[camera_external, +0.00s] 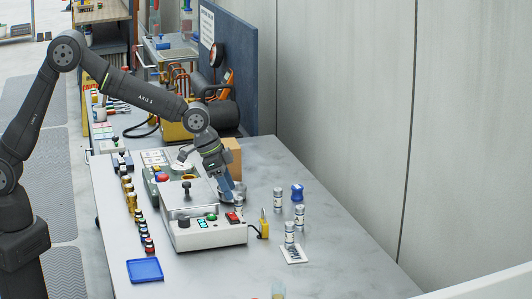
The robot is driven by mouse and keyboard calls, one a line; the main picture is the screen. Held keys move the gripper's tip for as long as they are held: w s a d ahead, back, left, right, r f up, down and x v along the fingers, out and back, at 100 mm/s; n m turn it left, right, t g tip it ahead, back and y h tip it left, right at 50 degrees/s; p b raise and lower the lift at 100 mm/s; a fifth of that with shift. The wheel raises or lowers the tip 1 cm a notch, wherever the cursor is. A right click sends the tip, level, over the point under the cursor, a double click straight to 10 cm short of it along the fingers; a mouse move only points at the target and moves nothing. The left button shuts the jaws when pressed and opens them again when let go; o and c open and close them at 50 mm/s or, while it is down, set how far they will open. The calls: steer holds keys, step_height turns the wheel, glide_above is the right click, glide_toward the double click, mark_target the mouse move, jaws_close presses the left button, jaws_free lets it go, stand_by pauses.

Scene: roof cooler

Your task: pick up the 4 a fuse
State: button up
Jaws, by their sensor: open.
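My gripper (229,194) points down at a round metal dish (240,197) behind the white control box. Its blue fingertips are at or just above the dish; I cannot tell if they touch anything in it. My gripper is open. I cannot pick out the 4 A fuse for sure: no rating is legible. Several pale labelled cylinders stand to the right: one at the back (277,200), one in the middle (299,217) and one at the front (289,233). The dish's inside is mostly hidden by my gripper.
The white control box (204,233) with buttons stands mid-table. Left of it runs a row of small brass and coloured parts (134,205). A blue tray (145,270) lies front left. A yellow padlock (264,224) and a striped card (294,254) are right.

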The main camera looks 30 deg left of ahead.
mark_target(238, 206)
steer(key=shift+d+x, duration=0.2)
steer(key=shift+x, duration=3.15)
steer(key=shift+c, duration=0.2)
jaws_close()
